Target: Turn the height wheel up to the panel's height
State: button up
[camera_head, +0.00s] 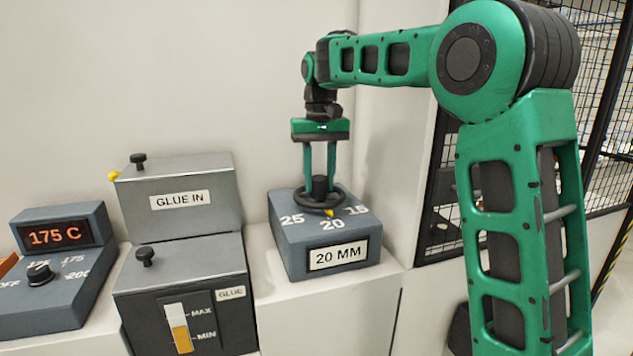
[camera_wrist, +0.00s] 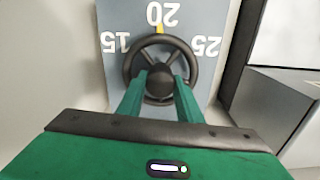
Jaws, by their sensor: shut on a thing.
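The height wheel (camera_head: 309,201) is a black handwheel on top of a blue-grey box (camera_head: 297,253) marked 25, 20 and 15. Its yellow pointer (camera_head: 329,212) stands at 20, and the front label (camera_head: 338,254) reads 20 MM. My gripper (camera_head: 320,178) points straight down over the wheel, its two green fingers shut on the hub. In the wrist view the wheel (camera_wrist: 190,57) shows with the fingers (camera_wrist: 158,92) on either side of the hub, and the yellow pointer at 20. The fingers cover part of the rim. No panel can be made out.
Left of the wheel box stand a grey GLUE IN box (camera_head: 180,202) and a glue tank (camera_head: 190,285) with a MAX/MIN gauge. A temperature box (camera_head: 58,265) reading 175 C is farther left. A black mesh fence (camera_head: 600,100) stands at the right.

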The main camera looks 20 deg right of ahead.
aim_at(319, 177)
jog(key=shift+w+m, duration=0.1)
jog(key=shift+m, duration=0.2)
jog(key=o, duration=1)
jog(key=shift+o, duration=0.2)
jog(key=shift+r, duration=0.1)
notch_tip(319, 177, up, 11)
jog(key=shift+f, duration=0.2)
